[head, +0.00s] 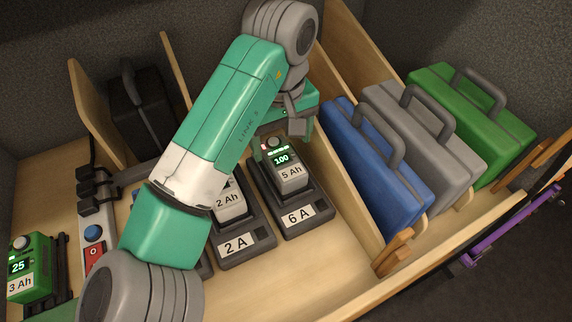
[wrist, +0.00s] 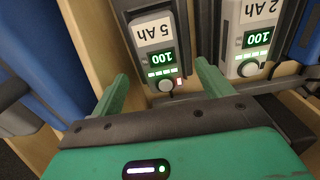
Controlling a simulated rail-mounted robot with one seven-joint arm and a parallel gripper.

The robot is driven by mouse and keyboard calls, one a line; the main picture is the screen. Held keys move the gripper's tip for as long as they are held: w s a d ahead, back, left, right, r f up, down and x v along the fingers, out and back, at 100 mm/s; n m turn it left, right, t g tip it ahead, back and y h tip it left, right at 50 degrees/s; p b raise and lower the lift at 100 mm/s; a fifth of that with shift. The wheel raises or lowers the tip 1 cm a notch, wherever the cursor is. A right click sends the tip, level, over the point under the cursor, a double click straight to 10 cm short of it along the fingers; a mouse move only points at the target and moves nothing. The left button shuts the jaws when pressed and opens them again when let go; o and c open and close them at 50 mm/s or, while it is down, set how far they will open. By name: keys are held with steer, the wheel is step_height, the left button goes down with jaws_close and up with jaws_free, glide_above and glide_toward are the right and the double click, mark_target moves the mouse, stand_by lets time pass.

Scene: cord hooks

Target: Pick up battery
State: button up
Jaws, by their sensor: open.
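A grey battery labelled 5 Ah (head: 291,178) sits in the 6 A charger (head: 301,216) in the head view, its display reading 100. In the wrist view the 5 Ah battery (wrist: 152,30) lies just beyond my fingertips, roughly between them. My gripper (head: 284,138) is open and empty over the back end of this battery; its two green fingers show in the wrist view (wrist: 162,82). A grey 2 Ah battery (head: 230,204) sits in the 2 A charger (head: 236,245), partly hidden by my arm. A green 3 Ah battery (head: 20,285) reading 25 is at the far left.
A blue case (head: 368,165), a grey case (head: 425,135) and a green case (head: 470,115) stand at right behind a wooden divider (head: 340,175). A power strip with a red switch (head: 94,253) is at left. A black case (head: 140,110) stands at back left.

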mark_target(282, 157)
step_height(282, 157, down, 6)
steer(key=shift+s+r+p, duration=0.1)
steer(key=shift+s+p, duration=0.05)
steer(key=shift+p, duration=0.15)
steer(key=c, duration=1.4)
steer(key=shift+r, duration=0.1)
step_height(282, 157, up, 10)
steer(key=shift+f, duration=0.1)
